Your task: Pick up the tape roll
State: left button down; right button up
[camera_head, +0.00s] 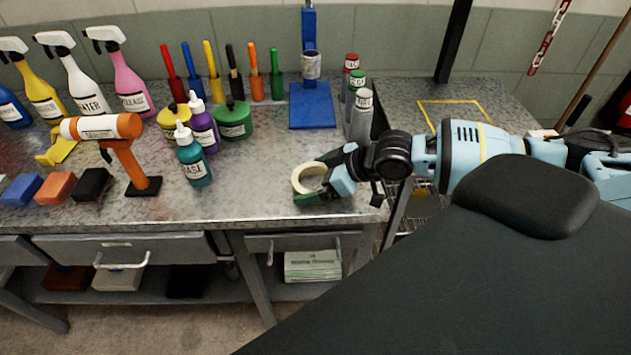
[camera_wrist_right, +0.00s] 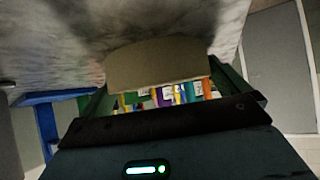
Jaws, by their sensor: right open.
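The cream tape roll (camera_head: 297,179) lies on the metal workbench near its front right part, with its hole facing up. My right gripper (camera_head: 314,182) is at the roll, coming in from the right, with its green fingers around or beside the roll's right side. In the right wrist view the roll (camera_wrist_right: 158,63) shows as a tan band between the two open fingers of my right gripper (camera_wrist_right: 178,92). I cannot tell whether the fingers touch it. My left gripper is not in view.
A teal bottle (camera_head: 194,165) and an orange tool on a stand (camera_head: 127,165) are to the left on the workbench (camera_head: 240,190). A blue stand (camera_head: 312,107) and several cans (camera_head: 361,105) are behind. Bare bench lies just left of the roll.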

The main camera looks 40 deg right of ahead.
jog(key=c, duration=0.8)
jog(key=shift+c, duration=0.2)
jog(key=shift+r, duration=0.15)
